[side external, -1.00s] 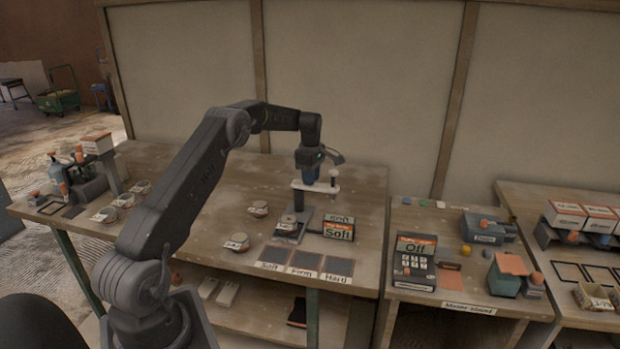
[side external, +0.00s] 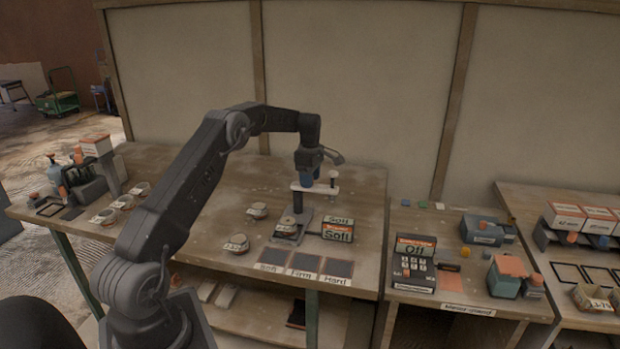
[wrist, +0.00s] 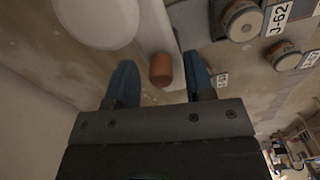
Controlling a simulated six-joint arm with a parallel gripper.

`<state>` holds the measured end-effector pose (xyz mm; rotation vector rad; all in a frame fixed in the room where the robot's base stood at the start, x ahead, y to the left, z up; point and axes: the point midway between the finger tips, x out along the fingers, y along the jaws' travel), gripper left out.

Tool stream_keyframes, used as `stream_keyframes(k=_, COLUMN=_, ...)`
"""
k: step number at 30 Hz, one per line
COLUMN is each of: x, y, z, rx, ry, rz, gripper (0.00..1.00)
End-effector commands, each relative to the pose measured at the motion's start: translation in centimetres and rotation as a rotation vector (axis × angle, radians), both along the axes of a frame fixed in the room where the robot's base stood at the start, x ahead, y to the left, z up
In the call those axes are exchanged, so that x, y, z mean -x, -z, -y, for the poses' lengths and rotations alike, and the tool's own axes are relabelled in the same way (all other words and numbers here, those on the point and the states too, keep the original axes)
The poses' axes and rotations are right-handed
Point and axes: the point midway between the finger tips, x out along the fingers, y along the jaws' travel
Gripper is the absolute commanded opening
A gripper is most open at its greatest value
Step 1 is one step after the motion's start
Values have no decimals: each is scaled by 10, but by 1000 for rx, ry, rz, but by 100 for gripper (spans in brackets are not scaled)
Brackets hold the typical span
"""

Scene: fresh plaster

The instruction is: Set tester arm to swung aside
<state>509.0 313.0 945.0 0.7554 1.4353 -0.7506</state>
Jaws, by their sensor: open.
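The tester (side external: 290,230) stands on the wooden bench, with an upright post and a white horizontal arm (side external: 326,189) on top. In the side view the arm points right, with a pale round knob (side external: 333,174) at that end. My gripper (side external: 308,181) points down over the arm, left of the knob. In the wrist view my open gripper (wrist: 161,85) has a blue finger on each side of an orange-brown peg (wrist: 160,69) on the white arm (wrist: 156,28). Gaps show between peg and fingers. The pale knob (wrist: 95,18) is close by.
A sign reading Soft (side external: 338,233) stands right of the tester. Dark pads labelled Soft, Firm and Hard (side external: 306,264) lie in front. Round samples (side external: 237,243) sit to the left. A meter reading Off (side external: 415,262) is on the stand at right.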

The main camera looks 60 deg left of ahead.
Motion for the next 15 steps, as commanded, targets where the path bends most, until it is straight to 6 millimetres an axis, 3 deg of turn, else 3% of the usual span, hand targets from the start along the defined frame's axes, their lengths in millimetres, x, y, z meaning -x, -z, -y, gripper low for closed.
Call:
stream_keyframes(k=8, x=0, y=-7, z=0, rx=1, ry=1, rz=-1, gripper=48)
stream_keyframes(k=15, x=-1, y=-51, z=0, rx=-2, ry=1, rz=3, gripper=48)
